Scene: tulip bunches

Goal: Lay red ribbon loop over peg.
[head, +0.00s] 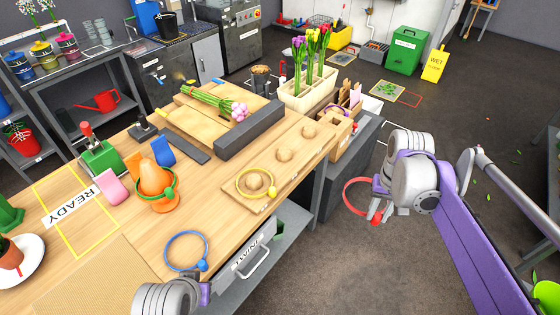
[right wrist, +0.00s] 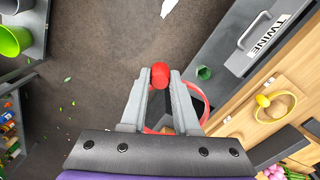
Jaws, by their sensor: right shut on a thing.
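The red ribbon loop (head: 346,196) hangs in the air over the floor, right of the table. My right gripper (head: 377,213) is shut on its red knob; the right wrist view shows the knob (right wrist: 160,73) between the fingertips and the loop (right wrist: 207,100) behind the right finger. A wooden board (head: 236,199) on the table has three rounded pegs. The near peg (head: 255,182) has a yellow loop (head: 241,190) around it. The middle peg (head: 284,155) and far peg (head: 308,131) look bare. My left gripper (head: 203,292) is at the bottom edge, its fingers mostly hidden.
A blue loop (head: 168,243) is at the table's front edge, near my left gripper. A dark grey block (head: 250,130) lies behind the board. The TWINE drawer (head: 251,260) is below.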

